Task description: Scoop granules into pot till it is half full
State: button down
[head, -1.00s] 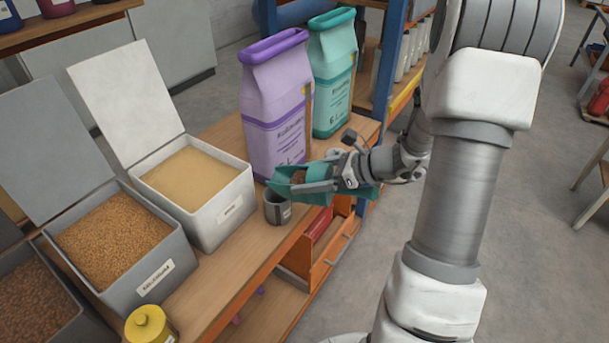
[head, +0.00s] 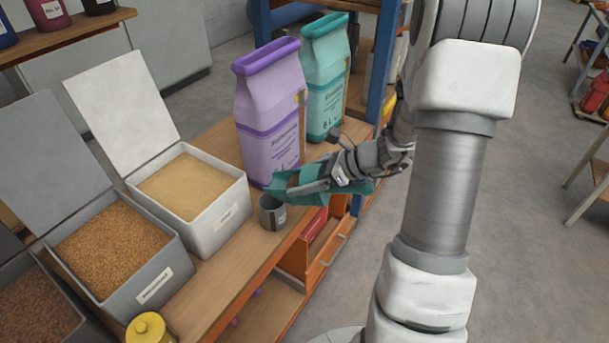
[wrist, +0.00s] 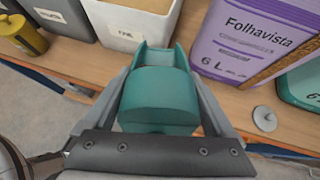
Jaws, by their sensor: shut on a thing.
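The small grey pot (head: 270,213) stands upright on the bench near its front edge; its inside is dark and I cannot tell its fill. My gripper (head: 322,185) is shut on a teal scoop (head: 283,190), held beside and just above the pot. A brown patch, apparently granules, shows inside the scoop. The wrist view shows the scoop's closed back (wrist: 160,98) between my fingers; the pot is hidden there. Open bins hold orange-brown granules (head: 112,247), pale tan granules (head: 190,187) and darker brown granules (head: 38,300).
A purple sack (head: 268,120) and a teal sack (head: 325,80) stand close behind the scoop. A yellow canister (head: 147,328) stands at the front left. A grey disc (wrist: 265,118) lies on the bench. Some bench is bare between pot and canister.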

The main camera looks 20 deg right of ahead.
jog(key=shift+w+a+r+g+h+p, duration=0.2)
jog(key=shift+r+g+h+p, duration=0.3)
jog(key=shift+p, duration=1.15)
jog(key=shift+w+a+r+g+h+p, duration=0.15)
jog(key=shift+r+g+h+p, duration=0.3)
jog(key=shift+p, duration=1.2)
jog(key=shift+a+p, duration=0.15)
jog(key=shift+p, duration=0.45)
jog(key=shift+f, duration=0.1)
jog(key=shift+f+b, duration=0.1)
jog(key=shift+b, duration=0.65)
jog(key=shift+t+y+b, duration=0.25)
jog(key=shift+b, duration=0.55)
jog(key=r+t+y+b, duration=0.1)
jog(key=t+y+b, duration=0.1)
jog(key=b, duration=0.2)
jog(key=shift+r+b, duration=0.3)
jog(key=shift+b, duration=0.1)
jog(key=shift+r+t+y+b, duration=0.5)
jog(key=shift+r+y+b, duration=0.2)
jog(key=shift+r, duration=0.2)
